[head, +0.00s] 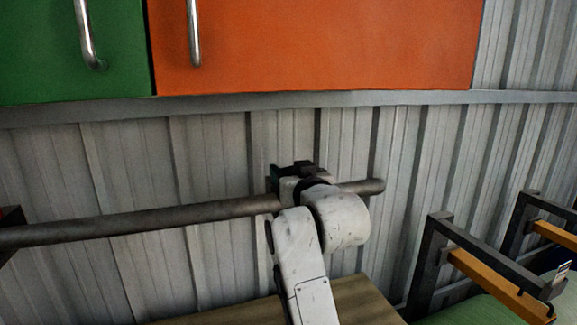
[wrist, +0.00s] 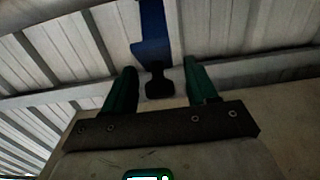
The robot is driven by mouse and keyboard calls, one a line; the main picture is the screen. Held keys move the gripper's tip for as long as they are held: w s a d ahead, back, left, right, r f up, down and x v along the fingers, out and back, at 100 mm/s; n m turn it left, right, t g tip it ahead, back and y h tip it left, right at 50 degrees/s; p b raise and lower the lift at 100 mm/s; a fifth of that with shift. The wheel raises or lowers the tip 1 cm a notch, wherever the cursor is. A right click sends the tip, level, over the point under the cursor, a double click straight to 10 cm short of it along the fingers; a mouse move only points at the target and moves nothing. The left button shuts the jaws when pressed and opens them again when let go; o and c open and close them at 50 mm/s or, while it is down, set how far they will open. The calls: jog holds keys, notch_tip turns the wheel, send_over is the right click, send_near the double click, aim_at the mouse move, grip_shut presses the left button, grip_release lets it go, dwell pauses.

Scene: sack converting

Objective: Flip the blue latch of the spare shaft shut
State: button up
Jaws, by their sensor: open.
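The blue latch (wrist: 151,28) shows in the wrist view as a blue lever coming down from the top, with a dark knob (wrist: 158,84) at its lower end. My gripper (wrist: 160,70) is open, with its green fingers on either side of the knob and visible gaps to it. I cannot tell whether the latch is open or shut. In the head view a long grey-brown shaft (head: 140,220) runs level across the picture. My arm covers part of it, and the latch is hidden there. The dark end of my gripper (head: 296,168) shows only partly behind my wrist.
Green (head: 70,60) and orange (head: 320,45) cabinets with metal handles hang above, in front of a corrugated wall (head: 215,155). A wooden surface (head: 355,300) lies below. A dark frame with orange bars (head: 500,280) stands at the lower right.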

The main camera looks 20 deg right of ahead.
jog(key=shift+w, duration=0.7)
grip_shut()
